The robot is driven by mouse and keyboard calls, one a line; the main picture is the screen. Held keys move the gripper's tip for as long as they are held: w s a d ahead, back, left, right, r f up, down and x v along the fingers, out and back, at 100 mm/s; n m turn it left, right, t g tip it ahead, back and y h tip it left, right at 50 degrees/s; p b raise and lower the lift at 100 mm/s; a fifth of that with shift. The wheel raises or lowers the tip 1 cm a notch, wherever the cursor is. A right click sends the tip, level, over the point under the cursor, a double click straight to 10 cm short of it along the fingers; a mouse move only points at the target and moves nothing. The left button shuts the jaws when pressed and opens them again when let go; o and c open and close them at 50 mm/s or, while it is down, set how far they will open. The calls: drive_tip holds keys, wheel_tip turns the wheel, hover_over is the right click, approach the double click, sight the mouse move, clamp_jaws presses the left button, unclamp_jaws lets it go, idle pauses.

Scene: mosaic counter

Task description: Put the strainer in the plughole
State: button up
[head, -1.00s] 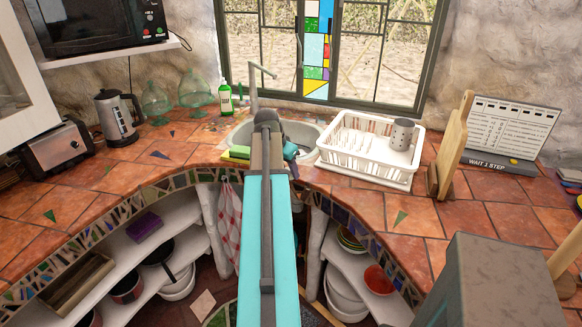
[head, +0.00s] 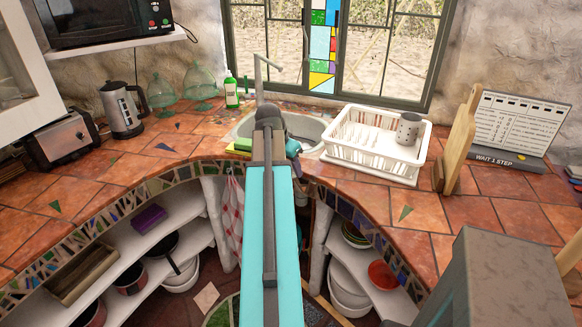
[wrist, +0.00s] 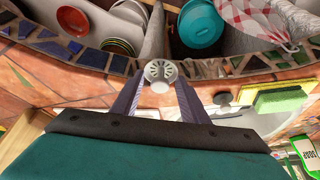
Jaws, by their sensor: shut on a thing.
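The strainer (wrist: 160,70) is a small, pale round piece with dark slots in its face. In the wrist view it sits between the two fingertips of my gripper (wrist: 160,83), which is shut on it. The sink (head: 308,131) is a pale basin set in the tiled counter under the window. My arm covers part of it in the head view and hides the gripper and strainer. Part of the sink (wrist: 240,118) also shows in the wrist view, beyond the fingers.
A yellow-green sponge (head: 240,146) lies at the sink's front left. A white dish rack (head: 370,143) with a grey mug (head: 408,129) stands to its right. A green soap bottle (head: 231,91) and the tap (head: 260,78) stand behind. Open shelves with bowls are below the counter.

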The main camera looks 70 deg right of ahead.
drive_tip(key=shift+w, duration=0.15)
drive_tip(key=w+a+r+n+t, duration=0.2)
drive_tip(key=w+a+n, duration=0.4)
drive_tip(key=w+a, duration=0.85)
drive_tip(key=w+a+r+n+t, duration=0.2)
drive_tip(key=w+a+n, duration=0.3)
drive_tip(key=w+a, duration=0.95)
drive_tip(key=w+a+r+n+y, duration=0.1)
drive_tip(key=w+a+n, duration=0.2)
drive_tip(key=a, duration=0.8)
drive_tip(key=w+a+r+n+t+y, duration=0.1)
drive_tip(key=w+a+n, duration=0.3)
drive_tip(key=a, duration=0.8)
drive_tip(key=w+a+r+n+y, duration=0.1)
drive_tip(key=w+a, duration=0.4)
drive_tip(key=a, duration=0.6)
drive_tip(key=shift+w+a+r+n+t+y+b, duration=0.15)
drive_tip(key=shift+r+n+t+y+b, duration=0.35)
drive_tip(key=shift+n, duration=0.7)
drive_tip(key=shift+f, duration=0.2)
